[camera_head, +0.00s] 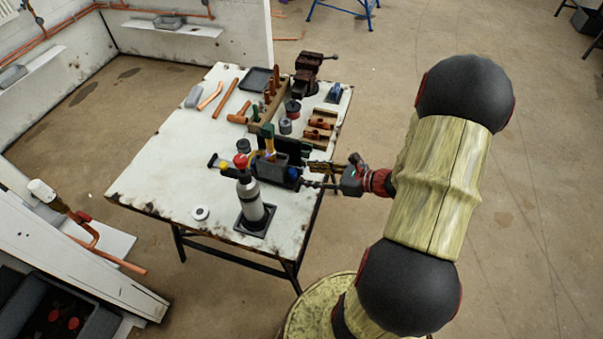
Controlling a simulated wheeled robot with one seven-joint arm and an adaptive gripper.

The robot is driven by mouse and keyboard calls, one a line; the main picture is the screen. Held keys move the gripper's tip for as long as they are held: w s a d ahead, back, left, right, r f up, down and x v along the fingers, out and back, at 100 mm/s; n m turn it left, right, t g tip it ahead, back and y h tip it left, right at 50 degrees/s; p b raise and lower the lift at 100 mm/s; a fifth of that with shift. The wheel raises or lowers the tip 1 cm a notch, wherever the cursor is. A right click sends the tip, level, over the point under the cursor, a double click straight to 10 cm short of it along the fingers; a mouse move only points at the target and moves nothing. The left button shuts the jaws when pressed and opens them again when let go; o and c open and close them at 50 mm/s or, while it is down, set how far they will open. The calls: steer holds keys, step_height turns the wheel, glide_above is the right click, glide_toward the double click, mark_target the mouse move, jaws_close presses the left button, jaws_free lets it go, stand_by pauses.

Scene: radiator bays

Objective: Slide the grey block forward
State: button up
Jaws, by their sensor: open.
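A grey block (194,96) lies on the far left part of the white worktable (165,165), next to a bent copper pipe. Similar grey blocks lie on the back wall shelf (168,22) and the left wall shelf (12,75); I cannot tell which one the task means. My gripper (308,174) is at the table's right edge, its fingers open and pointing left, beside a dark tool caddy. It is well apart from all these grey blocks. Whether anything lies between the fingers is too small to tell.
A grey cylinder with a red top (249,195) stands near the front edge. The tool caddy (277,170), a wooden rack of copper pipes (263,110) and a vise (309,75) crowd the right side. The table's left half is mostly clear.

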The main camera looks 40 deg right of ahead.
steer(key=v, duration=0.6)
steer(key=shift+s+d, duration=0.2)
steer(key=shift+s, duration=0.15)
steer(key=shift+r, duration=0.1)
steer(key=s+a+f+n+g+y, duration=0.1)
steer(key=s+a+f+n+g, duration=0.1)
steer(key=s+a+n+g, duration=0.55)
steer(key=a+r+n+h, duration=0.3)
steer(key=a+r+n, duration=0.4)
steer(key=r+n, duration=0.4)
steer(key=a+r+n+t+h, duration=0.1)
steer(key=a+r+n+h, duration=0.3)
steer(key=a+r+n, duration=0.3)
step_height(320, 180, up, 5)
steer(key=n, duration=0.5)
steer(key=shift+s+a, duration=0.2)
